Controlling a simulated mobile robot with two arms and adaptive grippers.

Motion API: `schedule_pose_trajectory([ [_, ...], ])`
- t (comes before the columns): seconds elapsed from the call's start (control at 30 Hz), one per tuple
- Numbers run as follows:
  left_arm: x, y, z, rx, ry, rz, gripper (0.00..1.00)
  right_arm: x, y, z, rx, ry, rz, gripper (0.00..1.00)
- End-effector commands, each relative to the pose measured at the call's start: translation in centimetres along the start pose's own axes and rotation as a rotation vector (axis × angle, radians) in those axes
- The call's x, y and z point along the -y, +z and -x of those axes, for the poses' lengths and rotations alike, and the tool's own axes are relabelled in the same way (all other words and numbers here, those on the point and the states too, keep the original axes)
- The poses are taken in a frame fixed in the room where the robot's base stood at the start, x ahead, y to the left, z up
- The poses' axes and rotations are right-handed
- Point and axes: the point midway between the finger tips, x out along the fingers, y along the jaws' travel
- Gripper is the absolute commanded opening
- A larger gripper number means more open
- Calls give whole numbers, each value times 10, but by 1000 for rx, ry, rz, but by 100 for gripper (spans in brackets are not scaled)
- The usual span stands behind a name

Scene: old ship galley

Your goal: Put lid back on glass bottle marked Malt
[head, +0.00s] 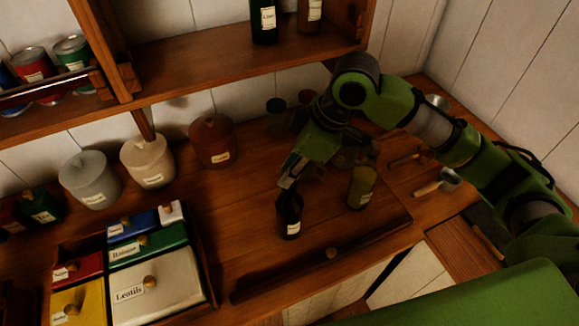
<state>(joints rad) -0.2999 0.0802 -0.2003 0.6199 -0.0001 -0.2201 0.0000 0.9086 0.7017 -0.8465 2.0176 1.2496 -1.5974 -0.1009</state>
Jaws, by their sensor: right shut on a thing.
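A dark glass bottle (289,215) with a pale label stands upright on the wooden counter; the label is too small to read. My right gripper (287,183) reaches down from the upper right, its fingertips right at the bottle's mouth. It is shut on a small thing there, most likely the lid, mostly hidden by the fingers. I cannot tell whether the lid touches the bottle. A yellow-green bottle (361,188) with an unreadable label stands to the right, close to my gripper's wrist. My left gripper is not in view.
A wooden box (209,272) of labelled containers stands at the front left. Lidded canisters, including a reddish-brown one (213,142), line the back left. A shelf (228,70) with bottles hangs above. A scoop (436,184) lies right. Counter left of the dark bottle is clear.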

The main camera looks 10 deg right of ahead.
Motion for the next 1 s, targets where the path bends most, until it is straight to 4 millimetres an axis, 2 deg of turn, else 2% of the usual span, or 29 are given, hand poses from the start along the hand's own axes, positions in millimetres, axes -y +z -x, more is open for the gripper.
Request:
schedule_pose_trajectory([
  [0.4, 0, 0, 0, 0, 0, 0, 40, 0, 0, 0, 1, 0, 0, 13],
  [0.43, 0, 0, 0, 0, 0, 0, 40, 0, 0, 0, 1, 0, -1, 29],
  [0.5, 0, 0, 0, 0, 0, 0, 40, 0, 0, 0, 1, 0, -1, 41],
  [0.73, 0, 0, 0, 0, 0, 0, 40, 0, 0, 0, 0, 0, 0, 41],
  [0.77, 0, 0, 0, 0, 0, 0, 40, 0, 0, 0, 1, 0, 0, 46],
  [0.8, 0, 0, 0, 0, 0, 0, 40, 0, 0, 0, 1, 0, 0, 55],
  [0.83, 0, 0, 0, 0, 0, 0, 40, 0, 0, 0, 1, 0, 0, 57],
  [1.0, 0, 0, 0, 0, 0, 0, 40, 0, 0, 0, 1, 0, 0, 57],
])
